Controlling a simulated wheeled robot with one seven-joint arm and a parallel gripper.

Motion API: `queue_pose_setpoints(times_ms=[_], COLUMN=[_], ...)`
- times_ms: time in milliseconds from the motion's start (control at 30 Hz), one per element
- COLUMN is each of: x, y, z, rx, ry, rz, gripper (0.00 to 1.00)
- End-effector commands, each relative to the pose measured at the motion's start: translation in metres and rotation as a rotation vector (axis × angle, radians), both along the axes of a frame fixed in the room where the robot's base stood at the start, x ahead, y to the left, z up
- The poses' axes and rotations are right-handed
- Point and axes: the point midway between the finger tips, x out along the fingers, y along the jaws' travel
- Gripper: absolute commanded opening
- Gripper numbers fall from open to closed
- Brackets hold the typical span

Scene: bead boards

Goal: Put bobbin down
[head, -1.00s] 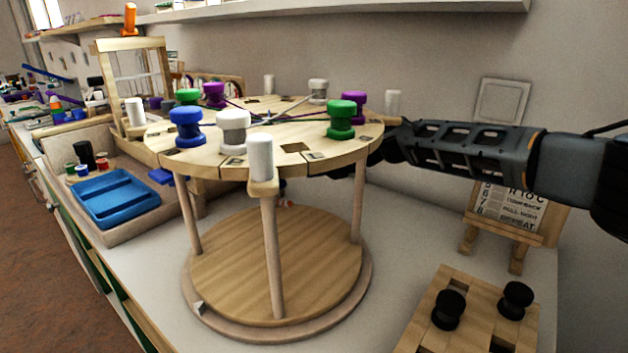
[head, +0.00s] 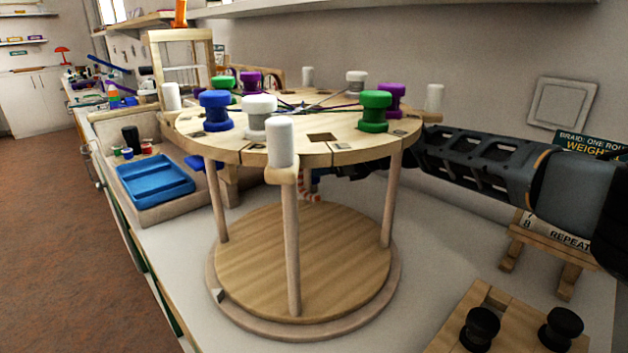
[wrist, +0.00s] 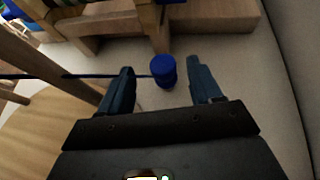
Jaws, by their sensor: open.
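A dark blue bobbin (wrist: 163,71) stands upright on the pale worktop in the wrist view. My gripper (wrist: 161,85) is open, with one finger on each side of the bobbin and visible gaps between. A dark thread runs left from near the bobbin. In the head view my arm reaches in from the right, behind and under the round braiding disk (head: 322,138); the disk and legs hide my fingers. Another blue bobbin (head: 215,110) stands on the disk, with white bobbins (head: 258,117), green bobbins (head: 375,111) and purple bobbins (head: 391,98).
The disk stands on wooden legs over a round base (head: 340,262). A wooden block (wrist: 215,18) lies ahead in the wrist view. A blue tray (head: 155,190) is at the left. Black bobbins (head: 480,327) sit on a wooden rack at the front right.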

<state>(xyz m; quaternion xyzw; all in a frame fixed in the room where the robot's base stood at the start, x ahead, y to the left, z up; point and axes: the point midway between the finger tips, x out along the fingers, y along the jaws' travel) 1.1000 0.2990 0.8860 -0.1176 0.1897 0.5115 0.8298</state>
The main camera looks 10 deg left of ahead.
Motion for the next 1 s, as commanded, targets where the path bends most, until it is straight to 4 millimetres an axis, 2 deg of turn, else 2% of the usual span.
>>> queue_pose_setpoints(times_ms=[33, 300, 467, 800, 1000], x=[0.002, 0.015, 0.018, 0.019, 0.019], y=[0.005, 0.021, 0.028, 0.03, 0.03], z=[-0.006, -0.02, -0.021, -0.019, -0.019], rx=[0.0, -0.002, 0.0, 0.0, 0.0], ry=[0.001, 0.001, 0.0, 0.001, 0.001], rz=[0.0, -0.001, -0.001, 0.0, 0.0], gripper=[0.64, 0.64, 0.64, 0.64, 0.46])
